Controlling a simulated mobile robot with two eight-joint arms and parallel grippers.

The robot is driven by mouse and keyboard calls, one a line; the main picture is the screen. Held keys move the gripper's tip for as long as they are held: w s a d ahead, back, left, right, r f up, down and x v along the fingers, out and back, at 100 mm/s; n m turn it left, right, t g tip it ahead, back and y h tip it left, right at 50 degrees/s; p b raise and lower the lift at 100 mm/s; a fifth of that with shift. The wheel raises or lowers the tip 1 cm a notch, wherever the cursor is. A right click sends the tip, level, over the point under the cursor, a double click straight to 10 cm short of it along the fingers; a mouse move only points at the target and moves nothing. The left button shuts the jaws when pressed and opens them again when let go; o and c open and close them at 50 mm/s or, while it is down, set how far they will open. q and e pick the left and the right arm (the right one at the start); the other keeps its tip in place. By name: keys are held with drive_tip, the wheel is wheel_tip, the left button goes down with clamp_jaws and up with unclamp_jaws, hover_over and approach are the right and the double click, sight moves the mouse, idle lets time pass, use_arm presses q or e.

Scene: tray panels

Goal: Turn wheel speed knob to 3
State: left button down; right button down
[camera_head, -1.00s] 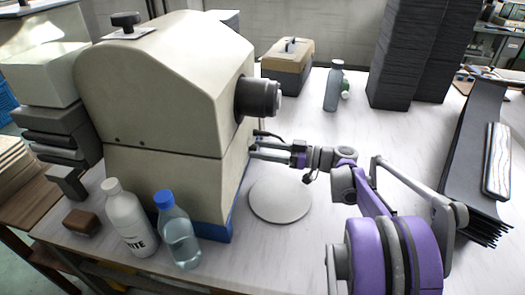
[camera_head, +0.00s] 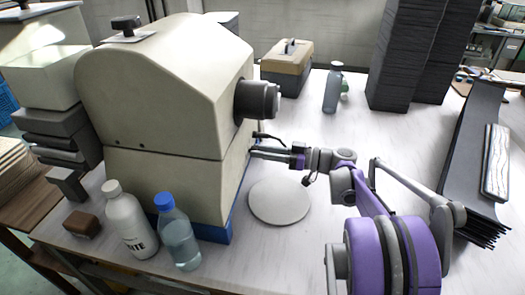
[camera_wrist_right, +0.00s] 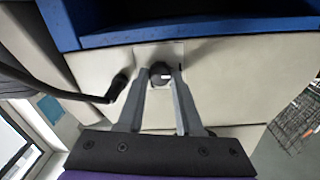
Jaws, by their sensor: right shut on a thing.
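The cream machine (camera_head: 165,90) stands on the table at the left in the head view. The wheel speed knob (camera_wrist_right: 160,72) is a small dark round knob with a white mark, on a pale plate on the machine's cream face in the right wrist view. My right gripper (camera_wrist_right: 162,80) is shut on the knob, one finger on each side. In the head view my right gripper (camera_head: 262,150) reaches the machine's right side, and the knob is hidden there. I cannot read any numbers around the knob. My left gripper is not in view.
A black lever (camera_wrist_right: 70,92) runs beside the knob. A dark cylinder (camera_head: 257,98) juts out above my right gripper. A round pale disc (camera_head: 280,202) lies below it. A white bottle (camera_head: 130,222) and a blue-capped bottle (camera_head: 177,235) stand in front of the machine.

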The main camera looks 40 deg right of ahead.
drive_tip(key=m+p, duration=0.4)
drive_tip(key=m, duration=0.7)
drive_tip(key=m+g+p, duration=0.1)
drive_tip(key=m+p, duration=0.3)
drive_tip(key=m, duration=0.7)
drive_tip(key=shift+f+m+y, duration=0.15)
drive_tip(key=shift+m+y, duration=0.25)
drive_tip(key=shift+d, duration=0.1)
drive_tip(key=c, duration=0.6)
unclamp_jaws()
drive_tip(key=shift+o, duration=0.2)
drive_tip(key=v, duration=1)
drive_tip(key=shift+s+d, duration=0.25)
